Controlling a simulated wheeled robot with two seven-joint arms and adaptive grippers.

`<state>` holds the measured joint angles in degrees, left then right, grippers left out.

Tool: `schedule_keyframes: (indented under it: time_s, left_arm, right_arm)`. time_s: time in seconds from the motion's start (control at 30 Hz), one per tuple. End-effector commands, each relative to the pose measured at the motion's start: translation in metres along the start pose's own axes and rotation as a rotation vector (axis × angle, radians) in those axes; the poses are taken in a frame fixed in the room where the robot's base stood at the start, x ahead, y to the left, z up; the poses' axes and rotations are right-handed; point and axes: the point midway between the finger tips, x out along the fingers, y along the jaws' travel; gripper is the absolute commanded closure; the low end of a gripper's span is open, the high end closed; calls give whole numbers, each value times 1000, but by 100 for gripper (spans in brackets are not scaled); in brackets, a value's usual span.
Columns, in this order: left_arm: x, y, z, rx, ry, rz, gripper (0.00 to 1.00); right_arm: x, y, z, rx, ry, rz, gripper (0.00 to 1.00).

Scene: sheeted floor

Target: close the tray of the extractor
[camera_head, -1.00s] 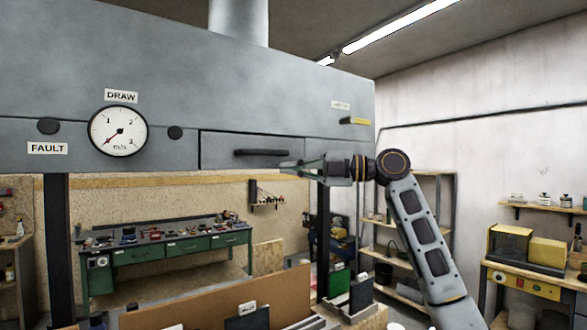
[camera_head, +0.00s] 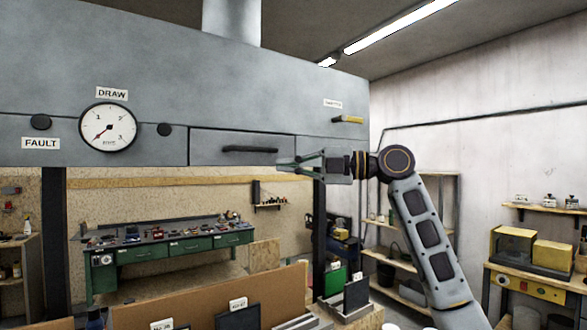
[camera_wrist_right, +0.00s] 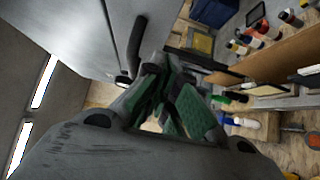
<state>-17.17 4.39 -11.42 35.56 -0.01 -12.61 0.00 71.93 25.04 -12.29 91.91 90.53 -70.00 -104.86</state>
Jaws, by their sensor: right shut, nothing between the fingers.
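The extractor (camera_head: 200,75) is a large grey hood across the upper left of the head view. Its tray front (camera_head: 215,147) is a rectangular panel in the lower edge, with a dark bar handle (camera_head: 250,149). The handle also shows in the right wrist view (camera_wrist_right: 136,45). I cannot tell how far the tray stands out. My right gripper (camera_head: 282,163) is shut and empty, just right of the handle and slightly below it. In the right wrist view its green-padded fingers (camera_wrist_right: 165,95) are together, below the handle. My left gripper is out of view.
The hood carries a round gauge (camera_head: 108,127) and a yellow lever (camera_head: 347,119) on its right side. A dark leg (camera_head: 319,215) stands behind my right gripper. A brown board (camera_head: 205,298) and labelled cards are below. A green workbench (camera_head: 165,250) stands behind.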

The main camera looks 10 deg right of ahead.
Motion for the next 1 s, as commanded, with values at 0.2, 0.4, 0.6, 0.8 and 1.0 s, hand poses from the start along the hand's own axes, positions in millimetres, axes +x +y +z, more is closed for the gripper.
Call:
schedule_keyframes:
  time_s: [0.2,0.4,0.6,0.8,1.0]
  left_arm:
    - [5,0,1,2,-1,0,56]
    - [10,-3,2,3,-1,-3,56]
    - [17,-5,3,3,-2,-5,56]
    - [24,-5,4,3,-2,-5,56]
    - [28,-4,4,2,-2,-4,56]
  right_arm:
    - [-13,0,0,0,-1,1,100]
    - [-28,-1,0,0,-1,0,100]
    - [-50,-1,0,0,-2,0,100]
    - [-78,-1,0,0,-2,1,100]
    - [-96,-1,0,1,0,0,100]
